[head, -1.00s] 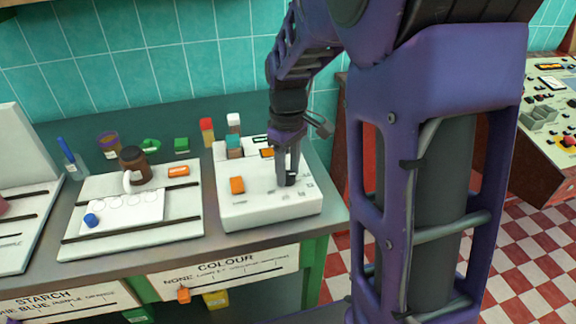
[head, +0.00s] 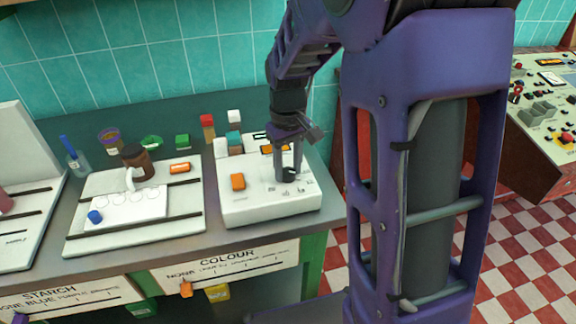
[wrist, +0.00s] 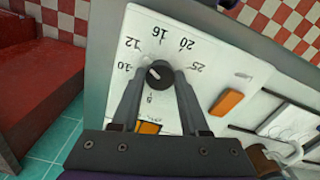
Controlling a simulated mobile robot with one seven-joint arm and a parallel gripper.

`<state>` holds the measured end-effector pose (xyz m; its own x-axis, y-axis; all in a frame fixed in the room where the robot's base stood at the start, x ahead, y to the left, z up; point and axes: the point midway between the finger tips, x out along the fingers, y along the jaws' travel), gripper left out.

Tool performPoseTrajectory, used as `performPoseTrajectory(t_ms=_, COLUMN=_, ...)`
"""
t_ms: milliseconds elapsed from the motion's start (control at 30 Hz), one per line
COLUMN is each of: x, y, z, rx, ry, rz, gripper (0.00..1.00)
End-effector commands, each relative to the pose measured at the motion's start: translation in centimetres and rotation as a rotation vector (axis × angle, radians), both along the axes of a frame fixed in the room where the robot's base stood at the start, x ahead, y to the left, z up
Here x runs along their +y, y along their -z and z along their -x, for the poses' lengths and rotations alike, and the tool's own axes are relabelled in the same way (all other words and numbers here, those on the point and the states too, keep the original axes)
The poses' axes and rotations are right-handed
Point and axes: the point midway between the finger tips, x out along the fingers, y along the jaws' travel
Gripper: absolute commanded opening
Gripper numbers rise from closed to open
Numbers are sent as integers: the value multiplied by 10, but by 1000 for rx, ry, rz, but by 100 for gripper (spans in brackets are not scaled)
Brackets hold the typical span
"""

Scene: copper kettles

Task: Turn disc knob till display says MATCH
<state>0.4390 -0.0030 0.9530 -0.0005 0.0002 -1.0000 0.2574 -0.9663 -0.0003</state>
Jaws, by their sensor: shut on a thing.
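The dark disc knob (wrist: 158,76) sits on the white device (head: 254,210), ringed by printed numbers from 8 to 25. A pale line crosses its face; which number it marks is unclear. My gripper (wrist: 160,70) is shut on the knob, one finger on each side. In the head view my gripper (head: 288,176) stands upright over the device, its fingertips down at the knob. An orange display (head: 274,149) sits behind my gripper on the device. It shows partly between the fingers in the wrist view (wrist: 148,128); its text is unreadable.
An orange block (head: 238,182) lies on the device, left of my gripper. A control console (head: 545,110) stands at right.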

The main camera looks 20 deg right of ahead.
Motion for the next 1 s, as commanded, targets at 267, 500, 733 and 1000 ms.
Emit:
performPoseTrajectory(t_ms=267, x=0, y=0, z=0, rx=-1, ry=-1, rz=0, gripper=66)
performPoseTrajectory(t_ms=500, x=0, y=0, z=0, rx=-1, ry=-1, rz=0, gripper=74)
performPoseTrajectory(t_ms=733, x=0, y=-11, z=-1, rx=-4, ry=-2, rz=0, gripper=74)
performPoseTrajectory(t_ms=1000, x=0, y=-70, z=-1, rx=-7, ry=-1, rz=-1, gripper=74)
